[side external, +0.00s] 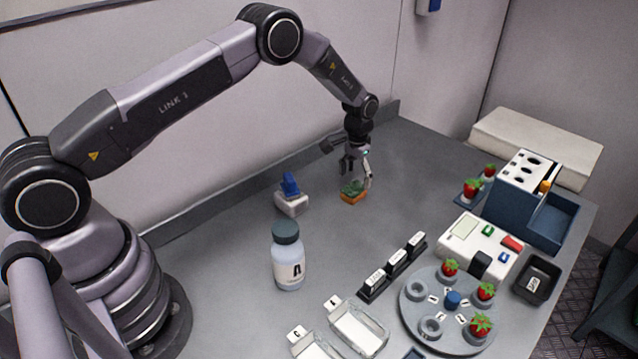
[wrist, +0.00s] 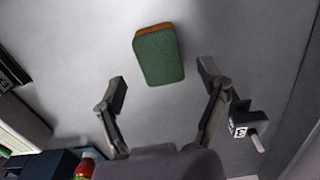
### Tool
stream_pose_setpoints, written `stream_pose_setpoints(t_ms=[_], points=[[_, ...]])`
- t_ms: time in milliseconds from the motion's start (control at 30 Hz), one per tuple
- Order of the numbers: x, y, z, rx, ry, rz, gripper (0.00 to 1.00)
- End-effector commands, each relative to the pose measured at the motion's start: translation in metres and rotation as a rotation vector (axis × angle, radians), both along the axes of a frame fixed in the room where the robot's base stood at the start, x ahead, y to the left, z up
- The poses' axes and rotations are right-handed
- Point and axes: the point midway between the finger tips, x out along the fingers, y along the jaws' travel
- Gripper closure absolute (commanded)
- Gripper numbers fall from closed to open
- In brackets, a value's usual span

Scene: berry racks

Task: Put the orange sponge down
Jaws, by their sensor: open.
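The orange sponge (side external: 352,196) with a green top lies on the grey table toward the back, below my gripper (side external: 357,178). In the wrist view the sponge (wrist: 158,56) shows its green face, with an orange edge at the far side. My gripper (wrist: 163,88) is open there, one finger to each side. The sponge is ahead of the fingertips in that picture, and neither finger appears to touch it.
A white block with a blue top (side external: 291,196) stands left of the sponge. A lettered bottle (side external: 288,258) stands nearer the camera. A round rack with strawberries (side external: 418,313), a white device (side external: 465,247) and a blue rack (side external: 512,196) are at right. The table around the sponge is clear.

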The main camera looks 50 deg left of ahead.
Motion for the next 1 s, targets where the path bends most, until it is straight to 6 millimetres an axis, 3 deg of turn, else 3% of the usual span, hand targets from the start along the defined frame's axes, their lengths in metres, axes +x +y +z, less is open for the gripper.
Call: stream_pose_setpoints(t_ms=[200,467,567,667,767,900,1000], points=[[0.001,0.0,0.05,0.0,-0.003,0.0,0.27],[0.0,0.001,0.083,0.0,-0.003,0.0,0.27],[-0.003,0.001,0.106,0.0,-0.017,0.0,0.27],[-0.014,0.004,0.153,-0.001,-0.054,0.0,0.27],[-0.04,0.007,0.215,-0.002,-0.103,0.001,0.27],[-0.097,0.012,0.294,-0.003,-0.178,0.001,0.27],[-0.146,0.015,0.337,-0.002,-0.231,0.001,0.27]])
